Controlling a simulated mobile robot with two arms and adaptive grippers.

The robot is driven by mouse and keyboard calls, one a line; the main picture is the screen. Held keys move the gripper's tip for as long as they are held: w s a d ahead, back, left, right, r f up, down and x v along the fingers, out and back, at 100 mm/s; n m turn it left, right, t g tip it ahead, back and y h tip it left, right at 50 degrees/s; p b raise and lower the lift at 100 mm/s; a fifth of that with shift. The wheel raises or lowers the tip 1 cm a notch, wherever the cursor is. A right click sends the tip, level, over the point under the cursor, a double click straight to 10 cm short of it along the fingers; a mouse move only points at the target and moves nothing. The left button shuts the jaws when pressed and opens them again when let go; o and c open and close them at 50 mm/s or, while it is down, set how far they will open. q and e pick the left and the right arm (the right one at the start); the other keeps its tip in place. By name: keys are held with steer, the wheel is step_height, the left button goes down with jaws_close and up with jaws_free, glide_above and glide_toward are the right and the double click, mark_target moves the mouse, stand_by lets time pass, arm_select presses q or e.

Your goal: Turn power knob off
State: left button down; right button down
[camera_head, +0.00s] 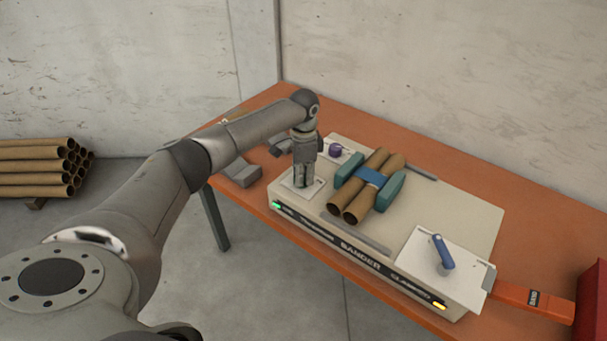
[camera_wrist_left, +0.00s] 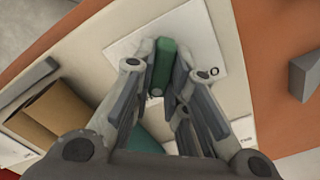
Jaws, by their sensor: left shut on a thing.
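The power knob (camera_wrist_left: 165,60) is green and sits on a white plate (camera_wrist_left: 213,37) with dark printed marks. In the wrist view one round mark lies to the right of the knob. My left gripper (camera_head: 303,183) points down at this plate, at the left end of the cream bander machine (camera_head: 470,205). In the wrist view the fingers of my left gripper (camera_wrist_left: 166,82) are closed around the green knob, one on each side. In the head view the gripper hides the knob. My right gripper is not in view.
On the machine, brown tubes (camera_head: 351,202) lie with a blue band (camera_head: 371,177) between teal blocks (camera_head: 388,192). A blue lever (camera_head: 443,252) stands on the right plate, and a purple knob (camera_head: 336,149) behind. A green light (camera_head: 277,206) shows on the front. Grey blocks (camera_head: 240,173) lie left.

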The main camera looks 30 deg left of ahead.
arm_select(q)
steer(key=shift+r+n+p, duration=0.15)
steer(key=shift+n+p, duration=0.45)
steer(key=shift+p, duration=0.2)
steer(key=n+p, duration=0.3)
steer(key=shift+r+p, duration=0.1)
steer(key=shift+p, duration=0.2)
steer(key=n+p, duration=0.3)
steer(key=n, duration=0.1)
steer(key=shift+w+a+n, duration=0.1)
steer(key=shift+n, duration=0.2)
steer(key=n+p, duration=0.2)
steer(key=n, duration=0.1)
steer(key=shift+a+n+p, duration=0.1)
steer(key=shift+n+p, duration=0.2)
steer(key=shift+a+n+p, duration=0.1)
steer(key=shift+n+p, duration=0.65)
steer(key=shift+n, duration=1.05)
steer(key=c, duration=1.4)
jaws_free()
steer(key=shift+f, duration=0.2)
steer(key=shift+c, duration=0.2)
